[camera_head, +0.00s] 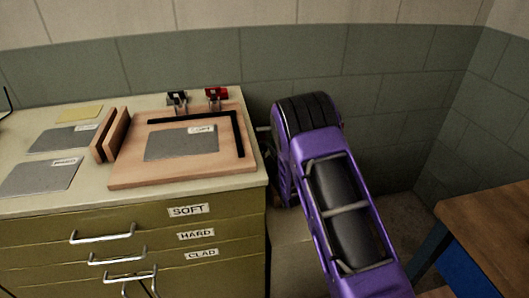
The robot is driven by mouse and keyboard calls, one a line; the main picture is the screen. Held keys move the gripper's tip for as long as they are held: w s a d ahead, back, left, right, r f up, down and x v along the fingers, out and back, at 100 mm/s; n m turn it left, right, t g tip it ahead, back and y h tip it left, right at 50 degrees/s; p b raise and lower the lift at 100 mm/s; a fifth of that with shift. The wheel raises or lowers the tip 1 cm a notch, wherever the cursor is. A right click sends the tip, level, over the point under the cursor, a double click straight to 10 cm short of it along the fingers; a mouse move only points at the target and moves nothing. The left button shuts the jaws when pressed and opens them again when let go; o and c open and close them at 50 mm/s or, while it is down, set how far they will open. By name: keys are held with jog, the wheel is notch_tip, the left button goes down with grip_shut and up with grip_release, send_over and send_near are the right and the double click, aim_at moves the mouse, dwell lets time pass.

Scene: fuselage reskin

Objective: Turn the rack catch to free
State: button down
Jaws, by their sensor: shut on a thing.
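I cannot make out a rack catch in the head view. My purple arm (385,240) reaches up from the bottom, bends at a dark ribbed joint and turns down beside the right end of the cabinet (225,275). My gripper is hidden behind the arm, so its jaws and anything in them do not show. A small pale piece (262,128) sticks out to the left of the arm's bend; I cannot tell what it is.
A wooden board (130,175) on the cabinet carries a grey labelled sheet (180,143), a black L-shaped edge and two clamps, black (177,98) and red (216,94). More sheets lie left. Drawers read SOFT, HARD, CLAD. A wooden table (490,225) stands right.

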jog(key=shift+n, duration=0.7)
jog(key=c, duration=0.8)
grip_release()
jog(key=shift+o, duration=0.2)
jog(key=shift+s, duration=0.1)
jog(key=v, duration=1.7)
jog(key=shift+s+r+p, duration=0.2)
jog(key=shift+r+p, duration=0.05)
jog(key=shift+p, duration=0.2)
jog(key=shift+a, duration=0.1)
